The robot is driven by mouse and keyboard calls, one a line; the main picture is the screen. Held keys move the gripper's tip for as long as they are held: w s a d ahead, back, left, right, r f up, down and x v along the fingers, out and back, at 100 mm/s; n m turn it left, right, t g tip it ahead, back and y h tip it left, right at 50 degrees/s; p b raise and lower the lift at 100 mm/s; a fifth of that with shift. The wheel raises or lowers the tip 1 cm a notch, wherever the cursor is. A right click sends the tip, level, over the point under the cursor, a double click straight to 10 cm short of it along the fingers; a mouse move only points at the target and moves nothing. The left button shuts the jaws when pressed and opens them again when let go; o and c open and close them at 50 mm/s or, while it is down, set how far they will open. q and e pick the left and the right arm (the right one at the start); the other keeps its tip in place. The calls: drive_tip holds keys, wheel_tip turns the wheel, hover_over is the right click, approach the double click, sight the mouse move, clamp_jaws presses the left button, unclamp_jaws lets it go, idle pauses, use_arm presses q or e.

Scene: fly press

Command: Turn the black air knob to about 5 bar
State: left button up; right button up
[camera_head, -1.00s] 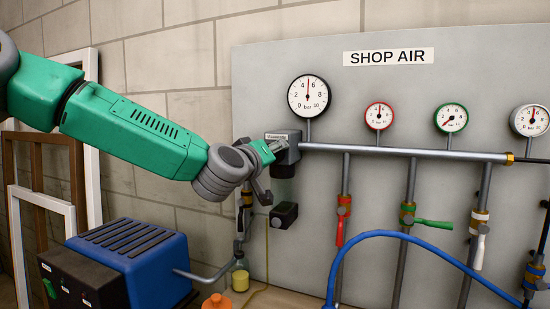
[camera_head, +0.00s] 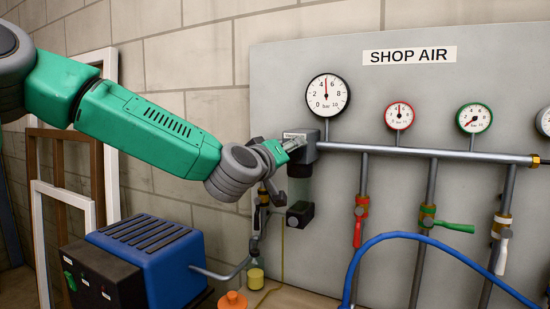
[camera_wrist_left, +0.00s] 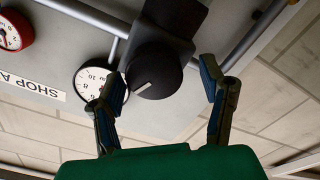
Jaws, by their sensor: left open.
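The black air knob (camera_wrist_left: 153,70) is a round dark cap with a pale pointer line, seen in the left wrist view on the regulator. In the head view my gripper hides it at the dark regulator (camera_head: 304,150). My left gripper (camera_wrist_left: 162,78) is open, with one finger on each side of the knob. A gap shows between the knob and the right-hand finger; I cannot tell whether the other finger touches. The large gauge (camera_head: 327,95) above the pipe has its red needle almost straight up, between 4 and 6, near 5 bar. My right gripper is not in view.
The grey panel carries a SHOP AIR sign (camera_head: 409,55), smaller red-rimmed (camera_head: 399,115) and green-rimmed (camera_head: 474,118) gauges, and several valves below the pipe. A blue hose (camera_head: 400,236) arcs in front. A blue machine (camera_head: 145,262) stands below my left arm.

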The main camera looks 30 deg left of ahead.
use_arm(q)
drive_tip(key=s, duration=1.1)
drive_tip(key=shift+d, duration=0.15)
drive_tip(key=shift+r, duration=0.1)
